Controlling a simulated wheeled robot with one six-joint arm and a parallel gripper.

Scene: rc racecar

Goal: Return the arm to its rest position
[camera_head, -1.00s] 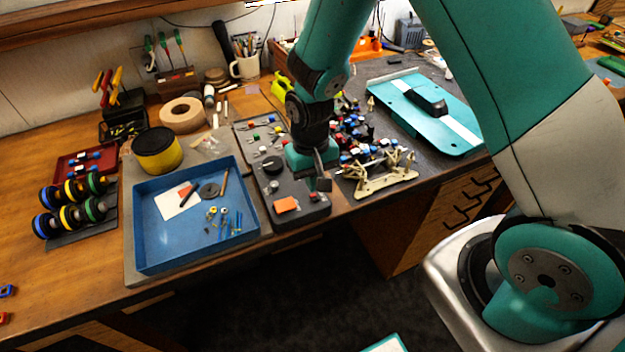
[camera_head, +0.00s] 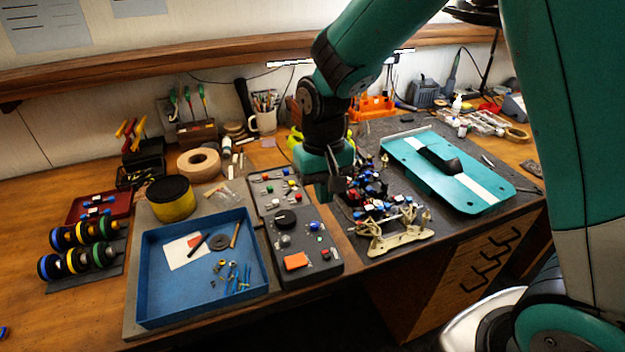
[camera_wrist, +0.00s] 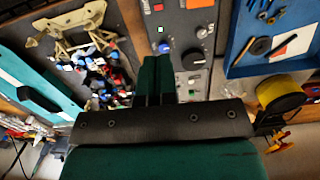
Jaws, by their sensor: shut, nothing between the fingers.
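My gripper (camera_head: 333,190) hangs from my teal arm above the workbench, over the right edge of a dark control box (camera_head: 284,220). In the wrist view the gripper's two teal fingers (camera_wrist: 156,62) lie together, shut with nothing between them. The control box (camera_wrist: 193,40) with its knobs and lit buttons shows just beyond the fingertips. The gripper seems to be above the bench, apart from the things on it.
A blue tray (camera_head: 139,290) with small parts stands left of the control box. A beige car chassis (camera_head: 400,240) with loose parts lies right of it, below a teal car body (camera_head: 470,188). A wooden shelf (camera_head: 200,62) runs along the wall behind.

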